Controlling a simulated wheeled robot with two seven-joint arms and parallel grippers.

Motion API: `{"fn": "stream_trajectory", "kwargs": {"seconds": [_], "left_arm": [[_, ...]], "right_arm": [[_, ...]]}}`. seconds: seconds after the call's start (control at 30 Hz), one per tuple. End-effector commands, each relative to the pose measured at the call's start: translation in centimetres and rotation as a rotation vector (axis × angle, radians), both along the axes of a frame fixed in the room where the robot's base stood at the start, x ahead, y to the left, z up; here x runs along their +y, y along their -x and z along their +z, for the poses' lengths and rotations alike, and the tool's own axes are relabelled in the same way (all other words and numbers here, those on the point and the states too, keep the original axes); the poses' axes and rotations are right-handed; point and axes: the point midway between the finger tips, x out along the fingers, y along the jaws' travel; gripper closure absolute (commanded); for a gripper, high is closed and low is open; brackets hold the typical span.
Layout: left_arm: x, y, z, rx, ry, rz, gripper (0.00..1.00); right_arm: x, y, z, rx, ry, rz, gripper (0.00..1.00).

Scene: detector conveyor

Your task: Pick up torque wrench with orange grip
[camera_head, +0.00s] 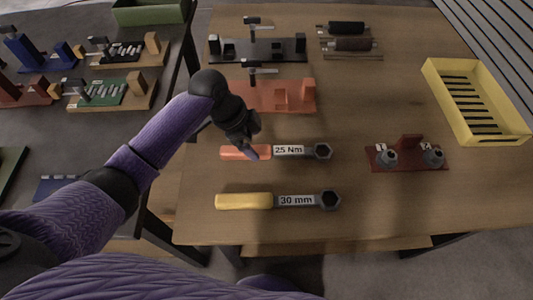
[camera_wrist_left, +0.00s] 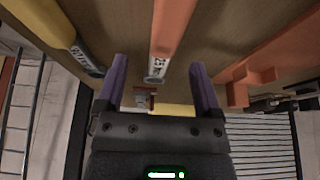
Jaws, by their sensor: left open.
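The torque wrench with orange grip (camera_head: 232,153) lies on the wooden table, its grip to the left and its "25 Nm" label and grey head to the right. My left gripper (camera_head: 252,152) is over the right part of the orange grip and hides some of it. In the left wrist view the jaws (camera_wrist_left: 157,68) are open and empty, with the orange grip (camera_wrist_left: 173,28) running between and beyond the fingers. I cannot tell the exact height above the wrench. My right gripper is not in view.
A yellow-grip "30 mm" wrench (camera_head: 243,201) lies parallel, nearer the front edge. An orange-red fixture (camera_head: 290,97) stands behind the torque wrench. A dark red stand (camera_head: 408,158) with two grey parts is to the right, and a yellow crate (camera_head: 447,91) at the far right.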

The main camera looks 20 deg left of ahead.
Motion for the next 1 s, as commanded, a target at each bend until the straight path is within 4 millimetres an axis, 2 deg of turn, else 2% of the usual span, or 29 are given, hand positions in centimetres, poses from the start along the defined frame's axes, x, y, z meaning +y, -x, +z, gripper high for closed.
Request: {"fn": "stream_trajectory", "kwargs": {"seconds": [0.03,0.17,0.3,0.43,0.47,0.83,0.87,1.0], "left_arm": [[-0.5,-0.3,-1.7,0.005,0.002,-0.001,0.15],[-1.3,-0.9,-3.7,0.003,0.001,0.0,0.15],[-1.5,-0.9,-4.0,0.002,-0.002,0.001,0.15],[-1.5,-0.9,-3.9,0.001,-0.002,0.0,0.15],[-1.5,-0.9,-3.9,0.001,-0.002,0.0,0.19],[-1.5,-0.9,-3.9,0.001,-0.002,0.001,0.97],[-1.5,-0.9,-3.9,0.001,-0.002,0.001,1.0],[-1.5,-0.9,-3.9,0.001,-0.002,0.001,1.0]], "right_arm": [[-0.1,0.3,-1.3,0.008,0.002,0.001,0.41],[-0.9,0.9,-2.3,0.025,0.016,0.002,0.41],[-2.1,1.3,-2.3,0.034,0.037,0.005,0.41],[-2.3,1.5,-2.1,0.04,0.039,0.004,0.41],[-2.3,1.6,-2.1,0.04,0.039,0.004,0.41],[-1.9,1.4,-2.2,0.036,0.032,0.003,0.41],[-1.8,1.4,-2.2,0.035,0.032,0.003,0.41],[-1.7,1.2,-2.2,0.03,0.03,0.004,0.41]]}}
